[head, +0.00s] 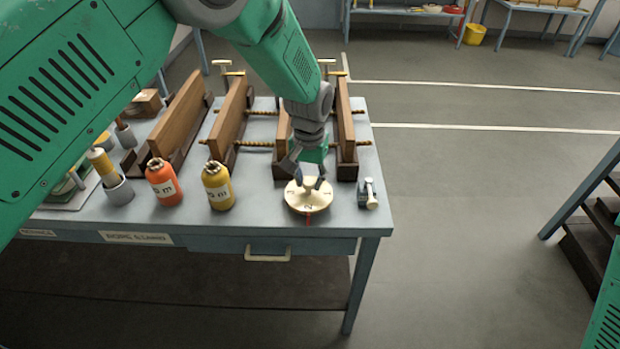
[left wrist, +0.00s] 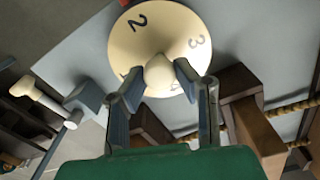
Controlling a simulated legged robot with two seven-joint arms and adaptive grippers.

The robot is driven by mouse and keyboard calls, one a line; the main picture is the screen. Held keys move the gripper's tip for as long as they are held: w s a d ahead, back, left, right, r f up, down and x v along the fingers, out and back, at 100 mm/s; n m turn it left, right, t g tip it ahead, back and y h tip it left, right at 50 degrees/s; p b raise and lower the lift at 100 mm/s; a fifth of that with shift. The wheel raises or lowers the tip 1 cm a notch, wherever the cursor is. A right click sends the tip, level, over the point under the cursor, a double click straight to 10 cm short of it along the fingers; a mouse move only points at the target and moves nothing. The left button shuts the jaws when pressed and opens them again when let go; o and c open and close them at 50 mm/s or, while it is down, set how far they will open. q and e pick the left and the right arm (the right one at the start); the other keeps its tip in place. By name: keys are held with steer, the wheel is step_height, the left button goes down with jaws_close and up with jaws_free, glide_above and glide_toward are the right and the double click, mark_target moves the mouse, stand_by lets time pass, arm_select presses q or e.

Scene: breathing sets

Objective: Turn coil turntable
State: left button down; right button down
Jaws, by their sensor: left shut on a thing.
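The coil turntable (head: 308,207) is a round cream disc near the front right of the blue-grey table. A red mark shows at its front edge. In the left wrist view the disc (left wrist: 140,42) bears the numbers 2 and 3, with other marks partly hidden by the fingers. A round cream knob (left wrist: 159,72) rises from its middle. My left gripper (head: 308,183) is over the turntable, and its fingers (left wrist: 157,88) are shut on the knob from both sides. My right gripper is not in view.
Right of the turntable a small grey device (head: 368,194) stands near the table edge. Behind it are wooden boards (head: 345,130) with threaded rods. An orange bottle (head: 164,182) and a yellow bottle (head: 218,186) stand left. A drawer handle (head: 267,254) juts from the front.

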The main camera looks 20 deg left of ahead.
mark_target(310, 180)
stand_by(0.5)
arm_select(q)
steer(key=c, duration=1.3)
jaws_free()
steer(key=shift+o, duration=0.2)
steer(key=shift+r, duration=0.35)
step_height(310, 180, up, 11)
steer(key=shift+r, duration=0.15)
